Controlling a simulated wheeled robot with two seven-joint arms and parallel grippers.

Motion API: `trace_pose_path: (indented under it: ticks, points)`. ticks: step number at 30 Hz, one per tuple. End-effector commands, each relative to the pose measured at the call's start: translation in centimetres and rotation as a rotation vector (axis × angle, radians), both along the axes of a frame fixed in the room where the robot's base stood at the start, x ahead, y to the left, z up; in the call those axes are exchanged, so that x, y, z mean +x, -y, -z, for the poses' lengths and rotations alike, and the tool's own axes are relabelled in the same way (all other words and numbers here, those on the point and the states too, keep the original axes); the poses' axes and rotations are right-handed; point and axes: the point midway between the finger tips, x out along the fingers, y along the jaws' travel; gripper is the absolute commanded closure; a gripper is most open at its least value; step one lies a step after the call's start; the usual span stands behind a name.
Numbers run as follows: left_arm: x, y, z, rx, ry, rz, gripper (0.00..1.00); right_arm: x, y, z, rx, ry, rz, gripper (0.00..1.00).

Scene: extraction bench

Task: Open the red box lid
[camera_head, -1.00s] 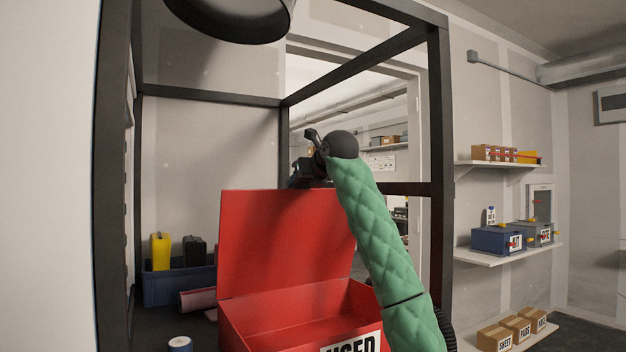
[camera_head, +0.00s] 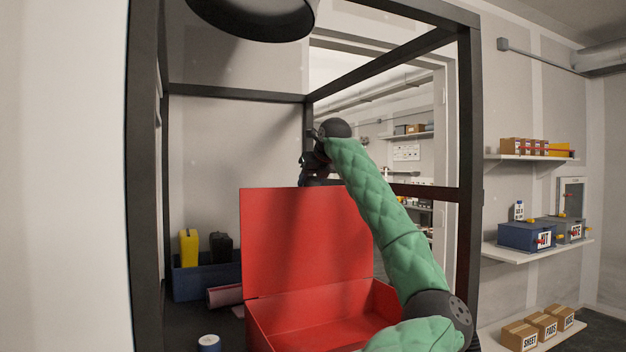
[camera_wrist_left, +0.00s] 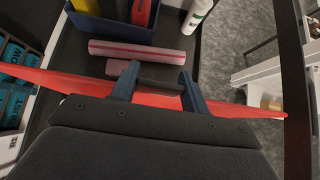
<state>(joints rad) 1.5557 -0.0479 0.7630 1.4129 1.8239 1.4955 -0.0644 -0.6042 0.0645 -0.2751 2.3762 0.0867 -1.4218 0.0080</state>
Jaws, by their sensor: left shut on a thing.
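The red box (camera_head: 335,335) stands open on the dark bench in the head view. Its red lid (camera_head: 290,240) stands raised at the back, roughly upright. My left gripper (camera_head: 312,178), on the green-sleeved arm, is at the lid's top edge. In the left wrist view the two dark blue fingers (camera_wrist_left: 160,88) are on either side of a dark bar at the edge of the red lid (camera_wrist_left: 75,85), and they are shut on it. The arm covers the lid's right side and the box's right part. My right gripper is in neither view.
A blue bin (camera_head: 205,280) with a yellow and a black container stands behind left. A pink roll (camera_head: 225,295) lies beside it, and a small white-and-blue roll (camera_head: 209,343) is nearer. The dark frame post (camera_head: 468,150) rises right of the arm.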

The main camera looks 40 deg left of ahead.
Motion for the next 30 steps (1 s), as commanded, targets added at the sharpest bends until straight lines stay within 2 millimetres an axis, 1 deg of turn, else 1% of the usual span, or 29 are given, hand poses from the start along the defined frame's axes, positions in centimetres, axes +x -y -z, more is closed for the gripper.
trace_pose_path:
  ticks: [8, 9, 11, 12, 20, 23, 26, 30]
  points:
    - [0.0, 0.0, 0.0, 0.001, 0.000, 0.000, 0.96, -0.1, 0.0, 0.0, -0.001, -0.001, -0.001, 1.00]
    - [0.0, 0.0, 0.0, 0.001, 0.000, 0.000, 0.49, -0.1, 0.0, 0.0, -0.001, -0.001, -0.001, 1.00]
    - [0.0, 0.0, 0.0, 0.001, 0.000, 0.000, 0.37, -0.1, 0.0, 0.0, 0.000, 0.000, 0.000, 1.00]
    - [0.0, 0.0, 0.0, 0.001, 0.000, 0.000, 0.33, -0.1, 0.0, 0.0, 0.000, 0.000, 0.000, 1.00]
    - [0.0, 0.0, 0.0, 0.001, 0.000, 0.000, 0.33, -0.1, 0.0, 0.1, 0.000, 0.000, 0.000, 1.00]
    - [-0.1, 0.4, -0.3, 0.001, 0.001, 0.001, 0.33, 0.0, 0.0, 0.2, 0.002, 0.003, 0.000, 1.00]
    - [-0.4, 1.2, -1.0, 0.001, 0.003, 0.001, 0.33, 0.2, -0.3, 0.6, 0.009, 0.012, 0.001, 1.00]
    - [-1.0, 2.8, -2.3, 0.000, 0.002, 0.002, 0.33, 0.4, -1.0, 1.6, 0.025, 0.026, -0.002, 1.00]
